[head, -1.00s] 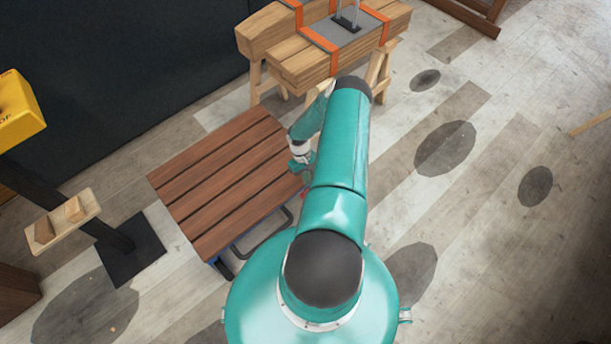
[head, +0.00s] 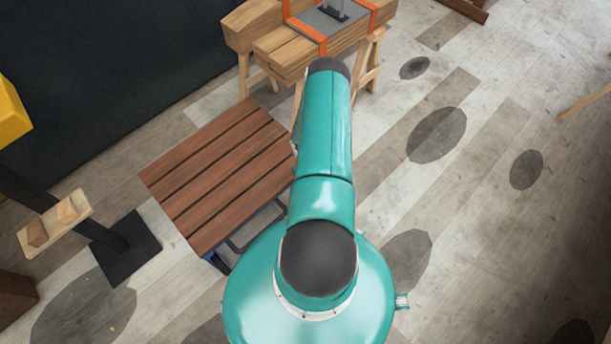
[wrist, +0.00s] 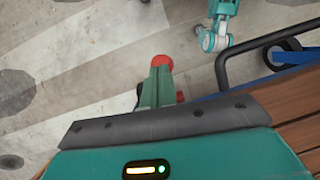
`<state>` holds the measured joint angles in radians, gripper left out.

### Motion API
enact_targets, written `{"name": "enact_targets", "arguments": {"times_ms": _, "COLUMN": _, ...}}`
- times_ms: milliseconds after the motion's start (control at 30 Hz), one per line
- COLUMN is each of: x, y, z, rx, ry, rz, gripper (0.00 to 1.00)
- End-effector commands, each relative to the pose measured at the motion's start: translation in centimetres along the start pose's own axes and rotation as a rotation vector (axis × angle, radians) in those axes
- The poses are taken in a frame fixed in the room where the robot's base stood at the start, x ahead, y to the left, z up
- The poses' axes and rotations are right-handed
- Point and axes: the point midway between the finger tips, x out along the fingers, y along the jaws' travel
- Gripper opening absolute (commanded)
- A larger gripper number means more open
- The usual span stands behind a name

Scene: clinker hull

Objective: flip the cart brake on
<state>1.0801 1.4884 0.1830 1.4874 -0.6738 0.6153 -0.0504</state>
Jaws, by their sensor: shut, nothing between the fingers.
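The cart (head: 222,180) has a brown slatted wooden top and stands to the left of my arm in the head view. In the wrist view its deck (wrist: 298,133), blue frame (wrist: 296,57), black handle rail (wrist: 240,52) and a black wheel (wrist: 284,50) show at the right. My gripper (wrist: 160,72) has green fingers that are shut and empty. A round red knob (wrist: 163,62), perhaps the brake's, shows right at the fingertips; I cannot tell whether they touch. A smaller red piece (wrist: 180,97) shows beside the fingers. In the head view my arm hides the gripper and any brake.
A timber stack with orange straps (head: 310,40) stands on trestles beyond the cart. A yellow box (head: 10,115) and a post with a small wooden shelf (head: 55,222) stand at the left. The floor (head: 470,200) to the right is largely clear.

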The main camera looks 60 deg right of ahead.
Motion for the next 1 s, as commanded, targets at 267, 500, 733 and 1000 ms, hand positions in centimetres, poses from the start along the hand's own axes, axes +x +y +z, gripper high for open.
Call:
{"name": "enact_targets", "arguments": {"times_ms": 267, "x": 1.6, "y": 0.3, "z": 1.4, "rx": -0.006, "ry": 0.078, "rz": -0.011, "gripper": 0.0}}
{"name": "enact_targets", "arguments": {"times_ms": 500, "x": 3.1, "y": 0.5, "z": 2.2, "rx": -0.028, "ry": 0.312, "rz": -0.037, "gripper": 0.0}}
{"name": "enact_targets", "arguments": {"times_ms": 733, "x": 4.8, "y": 0.7, "z": 2.8, "rx": -0.049, "ry": 0.549, "rz": -0.061, "gripper": 0.0}}
{"name": "enact_targets", "arguments": {"times_ms": 1000, "x": 6.6, "y": 0.9, "z": 3.1, "rx": -0.064, "ry": 0.671, "rz": -0.072, "gripper": 0.0}}
